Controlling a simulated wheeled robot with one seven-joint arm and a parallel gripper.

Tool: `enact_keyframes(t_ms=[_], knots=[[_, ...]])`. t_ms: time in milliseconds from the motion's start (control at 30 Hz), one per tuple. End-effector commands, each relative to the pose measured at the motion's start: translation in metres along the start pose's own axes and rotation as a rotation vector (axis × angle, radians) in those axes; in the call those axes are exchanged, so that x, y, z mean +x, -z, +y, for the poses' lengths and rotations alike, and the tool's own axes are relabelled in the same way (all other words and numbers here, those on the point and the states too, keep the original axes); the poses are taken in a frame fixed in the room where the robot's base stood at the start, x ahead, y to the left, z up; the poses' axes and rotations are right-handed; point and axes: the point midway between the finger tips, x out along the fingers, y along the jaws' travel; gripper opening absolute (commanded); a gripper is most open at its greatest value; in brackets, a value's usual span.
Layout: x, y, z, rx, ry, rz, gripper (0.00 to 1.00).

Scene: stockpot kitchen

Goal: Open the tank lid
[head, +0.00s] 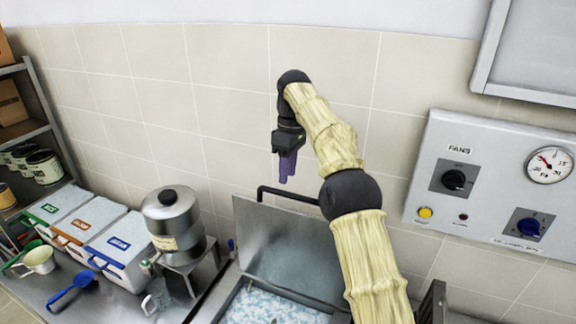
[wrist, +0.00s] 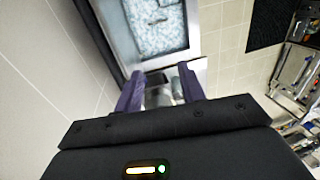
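The tank lid (head: 285,245) is a flat steel panel standing raised, tilted back toward the tiled wall. A black bar (head: 290,194) runs along its top edge. Below it the tank (head: 222,300) is uncovered, with pale blue and white contents visible; the tank's contents also show in the wrist view (wrist: 157,28). My gripper (head: 286,180) hangs above the lid's top edge, purple fingers pointing down, and appears apart from the bar. In the wrist view its fingers (wrist: 160,90) are spread with nothing held between them. My arm hides the lid's right side.
A steel urn (head: 172,225) stands left of the tank, with a clear jug (head: 158,297) in front. Lidded bins (head: 125,245) and a blue scoop (head: 72,290) lie further left. A control panel (head: 490,185) with a gauge is on the right wall.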

Motion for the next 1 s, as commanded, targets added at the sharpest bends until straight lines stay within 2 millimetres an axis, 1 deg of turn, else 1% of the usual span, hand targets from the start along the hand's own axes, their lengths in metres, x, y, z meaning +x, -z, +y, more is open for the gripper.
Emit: enact_keyframes(t_ms=[267,300,367,433,500,667,767,867,1000], knots=[[-0.001,0.000,0.000,0.000,0.000,0.000,0.40],[-0.001,0.000,0.000,0.000,0.000,0.000,0.38],[0.000,0.000,0.000,0.001,-0.001,0.000,0.26],[0.001,-0.001,0.000,0.006,-0.004,-0.001,0.12],[0.005,-0.001,0.001,0.017,-0.013,-0.002,0.00],[0.024,-0.005,0.003,0.074,-0.050,-0.002,0.00],[0.041,-0.011,0.003,0.130,-0.082,0.001,0.00],[0.060,-0.022,0.003,0.196,-0.114,0.011,0.00],[0.088,-0.041,0.000,0.294,-0.152,0.029,0.00]])
